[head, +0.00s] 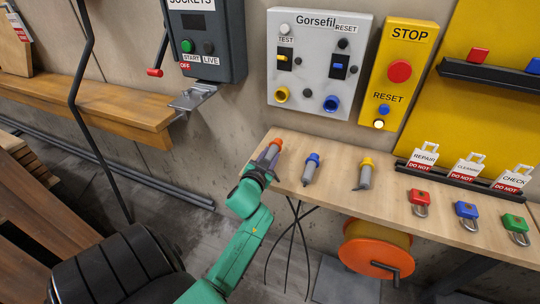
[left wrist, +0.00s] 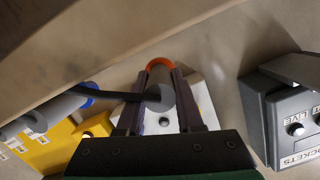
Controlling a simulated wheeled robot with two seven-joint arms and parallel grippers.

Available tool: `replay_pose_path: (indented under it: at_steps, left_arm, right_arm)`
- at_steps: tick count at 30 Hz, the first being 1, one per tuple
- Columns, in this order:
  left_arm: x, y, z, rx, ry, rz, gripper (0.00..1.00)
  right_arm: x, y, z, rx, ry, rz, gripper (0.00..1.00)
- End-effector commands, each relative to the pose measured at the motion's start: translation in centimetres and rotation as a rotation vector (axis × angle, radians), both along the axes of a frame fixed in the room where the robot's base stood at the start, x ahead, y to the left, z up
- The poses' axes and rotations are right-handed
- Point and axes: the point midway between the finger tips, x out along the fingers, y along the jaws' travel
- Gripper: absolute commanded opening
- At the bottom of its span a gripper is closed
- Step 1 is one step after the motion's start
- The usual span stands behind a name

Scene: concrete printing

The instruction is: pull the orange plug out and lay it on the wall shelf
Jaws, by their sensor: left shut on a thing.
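The orange plug (head: 272,150) has an orange end and a grey body. My left gripper (head: 266,164) is shut around its grey body at the left end of the wooden wall shelf (head: 400,209). In the left wrist view, the plug (left wrist: 160,97) sits between the two fingers (left wrist: 160,108), with its orange end beyond them and a dark cable running left. I cannot tell whether the plug touches the shelf. The blue plug (head: 310,170) and yellow plug (head: 364,175) lie on the shelf to its right. My right gripper is not in view.
The Gorsefil panel (head: 317,75) and yellow stop box (head: 398,78) hang above the shelf. Red (head: 419,202), blue (head: 466,213) and green (head: 515,229) padlocks lie at the right. The grey sockets box (head: 210,45) is at upper left. An orange reel (head: 376,250) hangs below.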

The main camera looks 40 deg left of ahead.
Motion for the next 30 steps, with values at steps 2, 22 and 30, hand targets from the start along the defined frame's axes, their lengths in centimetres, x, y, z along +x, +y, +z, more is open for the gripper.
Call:
replay_pose_path:
  at_steps: [2,22,30]
  left_arm:
    - [0.0,0.0,-0.6,-0.001,-0.001,0.0,0.0]
    - [0.0,0.0,-2.1,0.0,-0.001,0.0,0.62]
    - [0.0,0.0,-2.2,-0.001,0.001,0.0,0.7]
  right_arm:
    - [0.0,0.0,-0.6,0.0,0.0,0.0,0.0]
    - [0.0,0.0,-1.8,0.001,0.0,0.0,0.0]
    - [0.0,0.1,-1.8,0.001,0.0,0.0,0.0]
